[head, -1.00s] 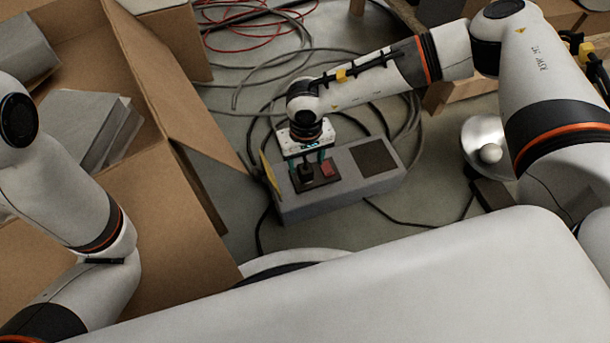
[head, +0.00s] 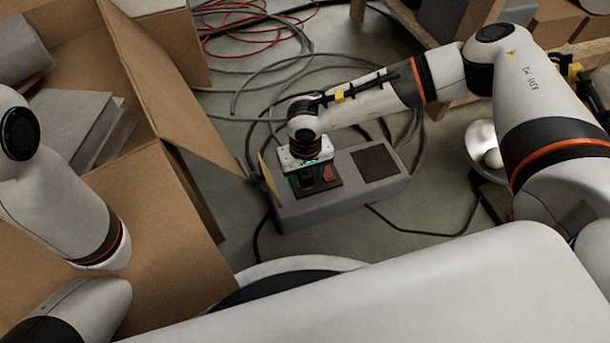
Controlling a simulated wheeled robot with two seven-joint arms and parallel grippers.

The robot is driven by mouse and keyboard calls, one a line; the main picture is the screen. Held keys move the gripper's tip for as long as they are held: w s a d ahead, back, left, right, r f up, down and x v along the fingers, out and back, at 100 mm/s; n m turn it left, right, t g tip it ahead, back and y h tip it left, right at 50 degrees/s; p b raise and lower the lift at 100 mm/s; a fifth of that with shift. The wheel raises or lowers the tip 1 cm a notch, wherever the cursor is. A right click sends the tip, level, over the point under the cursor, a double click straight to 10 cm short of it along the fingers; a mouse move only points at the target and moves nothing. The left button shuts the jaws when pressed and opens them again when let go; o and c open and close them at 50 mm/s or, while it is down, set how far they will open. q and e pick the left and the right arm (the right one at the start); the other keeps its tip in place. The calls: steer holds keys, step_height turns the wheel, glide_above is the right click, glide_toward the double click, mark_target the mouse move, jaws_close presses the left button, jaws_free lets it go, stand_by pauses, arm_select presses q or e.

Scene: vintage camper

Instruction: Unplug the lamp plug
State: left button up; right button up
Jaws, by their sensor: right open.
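A grey power box (head: 345,206) sits on the floor in the middle of the head view. On its top are a dark socket panel with a red switch (head: 329,172) and a separate dark square plate (head: 375,163). A black plug (head: 308,184) shows at the left part of the socket panel, partly hidden by my right gripper. My right gripper (head: 309,183) points down over the plug, with its fingers open, close around or beside it; I cannot tell whether they touch it. My left arm shows at the left edge, but its gripper is out of view.
A lamp (head: 484,145) with a shiny reflector stands right of the box, partly behind my right arm. Black cables lie around the box, with red and grey cables (head: 250,25) behind. Open cardboard boxes (head: 160,110) fill the left; a yellow flap (head: 269,178) stands by the power box.

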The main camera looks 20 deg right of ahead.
mark_target(306, 173)
stand_by(0.8)
jaws_close()
steer(key=shift+r, duration=0.1)
steer(key=shift+r+p, duration=0.1)
steer(key=shift+p, duration=0.25)
steer(key=shift+r+p, duration=2.3)
steer(key=shift+r, duration=0.55)
